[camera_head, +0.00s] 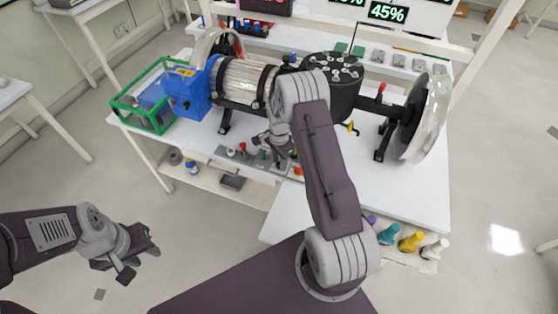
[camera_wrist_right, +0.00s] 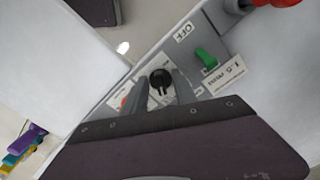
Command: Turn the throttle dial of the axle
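The throttle dial (camera_wrist_right: 160,82) is a small round black knob with a pale label around it, set in the grey control panel (camera_wrist_right: 205,25). In the right wrist view, the two grey fingers of my right gripper (camera_wrist_right: 161,90) stand on either side of the dial, with visible gaps beside it. The gripper looks open around the dial. In the head view, my right gripper (camera_head: 283,152) is low over the panel (camera_head: 234,160) at the bench front, and hides the dial. My left gripper (camera_head: 140,262) hangs empty over the floor at lower left, fingers apart.
A green switch (camera_wrist_right: 206,58) by an OFF label and a red part (camera_wrist_right: 285,2) lie near the dial. Behind the panel, the axle assembly (camera_head: 245,82) with its blue housing (camera_head: 185,92) and black drum (camera_head: 335,88) fills the bench. A screen reads 45%.

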